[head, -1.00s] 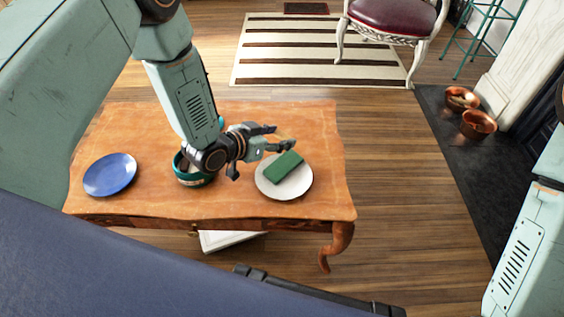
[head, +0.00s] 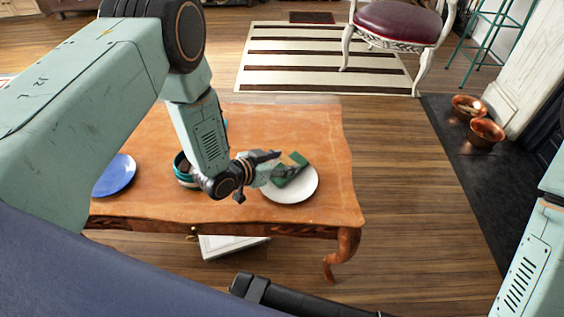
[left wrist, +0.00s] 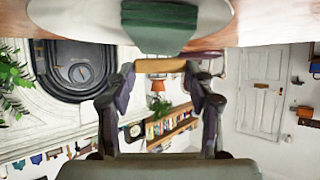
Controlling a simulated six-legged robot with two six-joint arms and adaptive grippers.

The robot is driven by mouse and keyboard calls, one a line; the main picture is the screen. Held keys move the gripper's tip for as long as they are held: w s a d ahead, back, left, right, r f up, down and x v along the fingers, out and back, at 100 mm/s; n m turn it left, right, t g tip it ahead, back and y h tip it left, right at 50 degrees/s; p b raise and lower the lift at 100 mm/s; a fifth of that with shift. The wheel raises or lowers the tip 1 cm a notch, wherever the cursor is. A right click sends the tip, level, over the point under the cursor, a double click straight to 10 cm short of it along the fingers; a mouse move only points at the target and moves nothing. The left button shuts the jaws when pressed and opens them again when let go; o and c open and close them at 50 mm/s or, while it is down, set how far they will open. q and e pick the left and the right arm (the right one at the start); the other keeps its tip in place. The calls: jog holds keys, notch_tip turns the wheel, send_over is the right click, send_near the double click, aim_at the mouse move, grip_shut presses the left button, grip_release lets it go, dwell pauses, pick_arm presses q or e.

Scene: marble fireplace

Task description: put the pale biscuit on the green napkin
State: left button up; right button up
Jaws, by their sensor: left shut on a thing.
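My left gripper (head: 284,163) is over the white plate (head: 293,193) at the right of the table. In the left wrist view its two fingertips (left wrist: 160,68) are shut on the pale biscuit (left wrist: 160,65), held by its ends. The green napkin (head: 298,159) lies folded on the plate, partly covered by the gripper in the head view. The napkin (left wrist: 160,32) shows just beyond the biscuit in the left wrist view, with a part of the plate (left wrist: 60,22). The biscuit is hard to make out in the head view. My right gripper is out of view.
A teal bowl (head: 182,172) stands beside my left wrist, partly hidden. A blue plate (head: 116,176) is at the table's left, partly behind my arm. The wooden table (head: 325,150) is bare right of the white plate.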

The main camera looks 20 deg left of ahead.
pick_arm(q)
jog(key=shift+f, duration=0.4)
jog(key=o, duration=0.8)
jog(key=shift+o, duration=0.2)
jog(key=shift+r, duration=0.1)
jog(key=shift+r, duration=0.3)
jog(key=p+v, duration=0.5)
jog(key=v, duration=0.7)
